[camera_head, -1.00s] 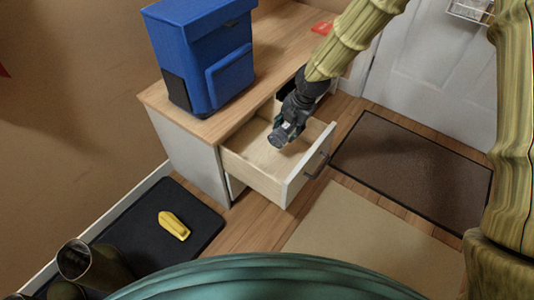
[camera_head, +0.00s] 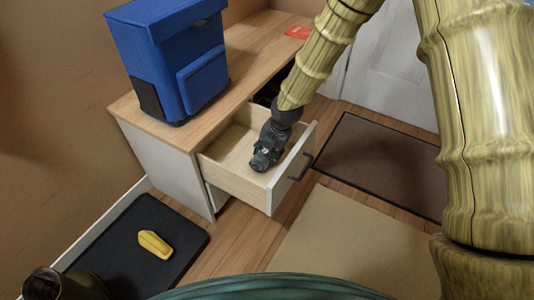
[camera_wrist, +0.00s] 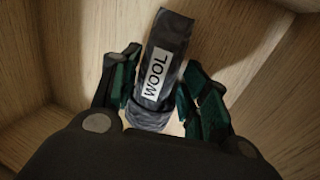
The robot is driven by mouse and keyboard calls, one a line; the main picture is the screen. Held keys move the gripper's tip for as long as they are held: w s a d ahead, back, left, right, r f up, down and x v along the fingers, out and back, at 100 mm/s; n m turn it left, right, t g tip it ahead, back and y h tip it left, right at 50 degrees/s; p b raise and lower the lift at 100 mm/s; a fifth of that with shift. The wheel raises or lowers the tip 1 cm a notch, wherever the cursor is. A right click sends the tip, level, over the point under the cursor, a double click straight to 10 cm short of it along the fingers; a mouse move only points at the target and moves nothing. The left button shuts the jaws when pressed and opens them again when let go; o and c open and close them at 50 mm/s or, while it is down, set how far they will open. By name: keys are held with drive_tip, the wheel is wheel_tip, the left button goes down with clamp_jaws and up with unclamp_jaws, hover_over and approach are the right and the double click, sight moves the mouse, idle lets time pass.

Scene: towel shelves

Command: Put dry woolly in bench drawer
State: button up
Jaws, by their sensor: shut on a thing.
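The woolly (camera_wrist: 160,62) is a dark grey rolled bundle with a white "WOOL" label, seen in the wrist view. My gripper (camera_wrist: 165,72) is shut on it, with green-padded fingers on either side. In the head view my gripper (camera_head: 260,162) points down inside the open bench drawer (camera_head: 228,158), near its front end. Wooden drawer walls and floor surround the bundle in the wrist view. I cannot tell whether the bundle touches the drawer floor. In the head view the woolly is mostly hidden by my gripper.
A blue box (camera_head: 172,60) stands on the wooden bench top (camera_head: 245,70), with a red flat item (camera_head: 298,32) farther back. A yellow object (camera_head: 154,244) lies on a black mat (camera_head: 125,255). A brown mat (camera_head: 375,165) and a beige mat (camera_head: 345,245) lie on the floor.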

idle(0.3)
drive_tip(key=o, duration=1)
drive_tip(key=p+v, duration=0.5)
drive_tip(key=v, duration=0.7)
drive_tip(key=shift+r, duration=0.1)
